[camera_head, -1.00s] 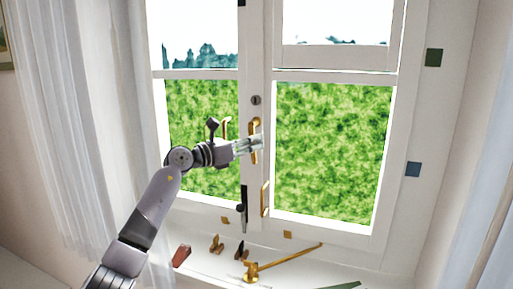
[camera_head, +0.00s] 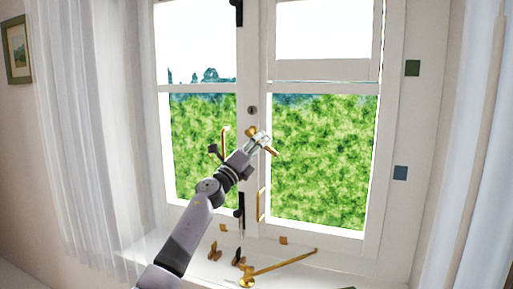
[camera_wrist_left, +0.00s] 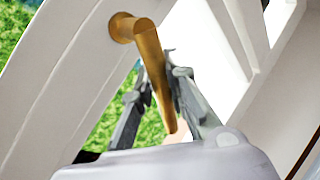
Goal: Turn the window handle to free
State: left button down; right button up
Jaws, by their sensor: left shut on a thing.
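The brass window handle (camera_head: 272,152) sits on the middle frame of the white window (camera_head: 256,180). Its lever slants down to the right from its round pivot. My left gripper (camera_head: 262,142) is shut on the lever, and its fingers hide part of it in the head view. In the left wrist view, the handle (camera_wrist_left: 147,50) runs from its pivot on the white frame down between the two dark fingers of the left gripper (camera_wrist_left: 160,95). My right gripper is not in view.
A brass pull (camera_head: 261,205) and a black bolt (camera_head: 240,207) are lower on the frame. A brass stay (camera_head: 285,264) and small brass and dark fittings (camera_head: 215,251) are along the sill. Sheer curtains (camera_head: 80,130) hang at the left. Another brass handle (camera_head: 225,143) is on the left sash.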

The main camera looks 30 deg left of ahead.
pick_arm(q)
jog(key=n, duration=0.1)
jog(key=n+y, duration=0.2)
jog(key=shift+d+r+t, duration=0.25)
jog(key=shift+r+t, duration=0.05)
jog(key=shift+t, duration=0.1)
jog(key=n+y, duration=0.2)
jog(key=r+n+y, duration=0.1)
jog(key=n+y, duration=0.1)
jog(key=n, duration=0.1)
jog(key=shift+w+d+r+n, duration=0.1)
jog(key=shift+d+n, duration=0.05)
jog(key=shift+n, duration=0.15)
jog(key=shift+r+n+y, duration=0.2)
jog(key=shift+n+y, duration=0.5)
jog(key=shift+n, duration=0.1)
jog(key=shift+r+n+y, duration=0.15)
jog(key=shift+n+y, duration=0.55)
jog(key=shift+n, duration=0.1)
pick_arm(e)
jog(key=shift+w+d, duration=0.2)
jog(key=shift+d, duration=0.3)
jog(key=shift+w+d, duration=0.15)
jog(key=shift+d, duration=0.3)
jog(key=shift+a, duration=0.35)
